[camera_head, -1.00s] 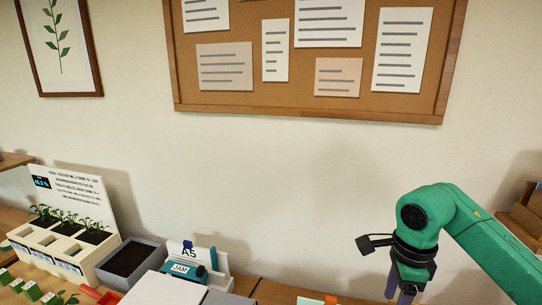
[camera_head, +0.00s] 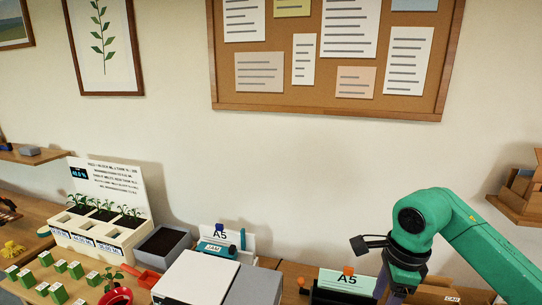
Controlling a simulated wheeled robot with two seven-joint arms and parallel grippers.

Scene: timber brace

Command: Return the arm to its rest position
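My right arm, green with a dark wrist, comes in from the right edge. Nothing held shows clearly. My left arm and gripper are out of view.
A white planter (camera_head: 103,236) with seedlings, a grey soil box (camera_head: 163,243), small green boxes (camera_head: 58,293) and a red pot (camera_head: 116,297) stand at left. A white box (camera_head: 196,278) is at centre bottom. A wall shelf (camera_head: 519,210) is at right.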

